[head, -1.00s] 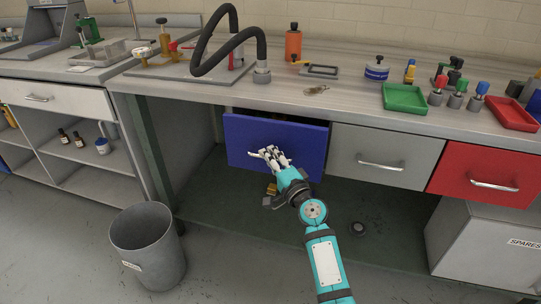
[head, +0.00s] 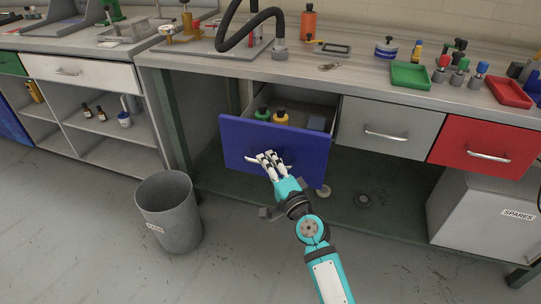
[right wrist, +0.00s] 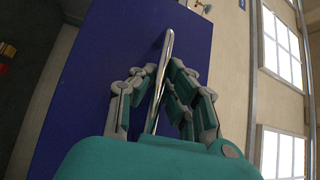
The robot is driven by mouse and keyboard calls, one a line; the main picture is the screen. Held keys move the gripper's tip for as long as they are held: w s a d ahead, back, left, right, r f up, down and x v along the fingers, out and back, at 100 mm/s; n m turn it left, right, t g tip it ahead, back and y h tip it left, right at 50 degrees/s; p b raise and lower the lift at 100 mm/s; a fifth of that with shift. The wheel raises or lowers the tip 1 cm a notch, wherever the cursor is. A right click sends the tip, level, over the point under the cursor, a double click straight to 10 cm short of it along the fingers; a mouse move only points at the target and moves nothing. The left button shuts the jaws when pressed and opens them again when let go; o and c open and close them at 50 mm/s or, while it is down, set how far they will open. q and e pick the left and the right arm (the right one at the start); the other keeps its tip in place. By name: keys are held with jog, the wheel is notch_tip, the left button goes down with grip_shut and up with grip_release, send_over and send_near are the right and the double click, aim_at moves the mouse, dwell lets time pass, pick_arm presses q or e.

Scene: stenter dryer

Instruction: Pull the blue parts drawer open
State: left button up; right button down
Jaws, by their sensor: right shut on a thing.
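The blue parts drawer (head: 305,150) stands out from the workbench, partly open. Inside it show a green-capped bottle, a yellow-capped bottle (head: 280,116) and a grey-blue block. My right gripper (head: 267,160) is at the drawer's front, shut on its metal handle. In the right wrist view the handle (right wrist: 168,45) runs between the fingers of my right gripper (right wrist: 160,85), with the blue drawer front (right wrist: 90,70) behind. The fingers hide part of the handle in the head view. My left gripper is not in view.
A grey drawer (head: 390,128) and a red drawer (head: 487,148) are shut to the right. A grey bin (head: 170,210) stands on the floor at the left. A grey spares cabinet (head: 480,210) is at the lower right.

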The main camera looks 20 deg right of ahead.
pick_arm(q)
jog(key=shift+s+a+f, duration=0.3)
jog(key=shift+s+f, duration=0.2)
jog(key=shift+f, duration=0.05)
pick_arm(e)
jog(key=shift+s+a+f, duration=0.2)
jog(key=shift+s+a, duration=0.05)
jog(key=shift+s, duration=0.2)
jog(key=shift+s+a+f, duration=0.15)
jog(key=shift+s+a, duration=0.05)
jog(key=shift+s, duration=0.2)
jog(key=c, duration=1.4)
grip_release()
jog(key=shift+r, duration=0.15)
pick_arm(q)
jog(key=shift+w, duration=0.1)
pick_arm(e)
jog(key=v, duration=1.2)
